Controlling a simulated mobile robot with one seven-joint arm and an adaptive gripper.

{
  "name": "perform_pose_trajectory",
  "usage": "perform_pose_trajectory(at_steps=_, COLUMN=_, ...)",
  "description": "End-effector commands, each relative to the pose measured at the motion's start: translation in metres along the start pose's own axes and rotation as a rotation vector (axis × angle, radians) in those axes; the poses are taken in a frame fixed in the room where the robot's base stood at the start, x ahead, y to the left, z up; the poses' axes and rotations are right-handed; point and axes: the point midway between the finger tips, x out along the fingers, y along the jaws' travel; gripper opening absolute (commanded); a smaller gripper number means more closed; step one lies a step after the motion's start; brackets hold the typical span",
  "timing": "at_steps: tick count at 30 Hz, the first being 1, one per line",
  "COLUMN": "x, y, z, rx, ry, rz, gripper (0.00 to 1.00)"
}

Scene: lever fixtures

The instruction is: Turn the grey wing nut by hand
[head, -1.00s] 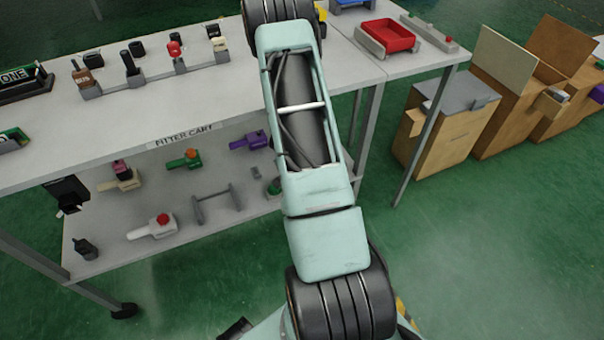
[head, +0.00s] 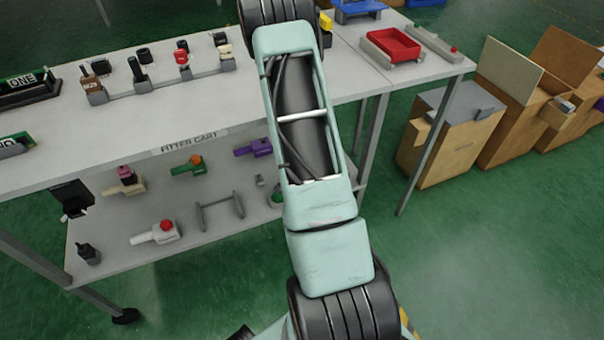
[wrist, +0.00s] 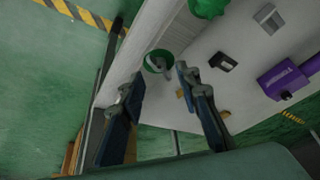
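A round green fixture (wrist: 157,61) with a small grey piece (wrist: 166,68) across it, which looks like the wing nut, sits on the shelf in the wrist view. My gripper (wrist: 157,84) is open, with its two fingers apart on either side below the fixture in the picture. Nothing shows between the fingertips, and the distance to the fixture is hard to judge. In the head view the green fixture (head: 277,198) is partly hidden behind my arm, and my gripper is out of sight.
The lower shelf (head: 120,235) of the fitter cart holds a purple valve (head: 254,148), a green valve (head: 189,167) and a white valve with a red knob (head: 157,232). The cart's top (head: 190,105) overhangs it. Cardboard boxes (head: 450,140) stand at right on open floor.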

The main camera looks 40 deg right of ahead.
Motion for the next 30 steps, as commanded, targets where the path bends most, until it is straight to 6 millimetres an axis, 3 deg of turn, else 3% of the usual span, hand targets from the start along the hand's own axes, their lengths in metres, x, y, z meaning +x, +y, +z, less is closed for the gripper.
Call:
perform_pose_trajectory(at_steps=12, x=-0.07, y=-0.001, z=0.0, rx=0.0, ry=0.001, rz=-0.002, gripper=0.31)
perform_pose_trajectory(at_steps=21, x=-0.092, y=0.0, z=0.0, rx=0.0, ry=0.0, rz=0.0, gripper=0.31)
perform_pose_trajectory(at_steps=30, x=-0.095, y=0.0, z=0.001, rx=0.002, ry=-0.001, rz=0.0, gripper=0.31)
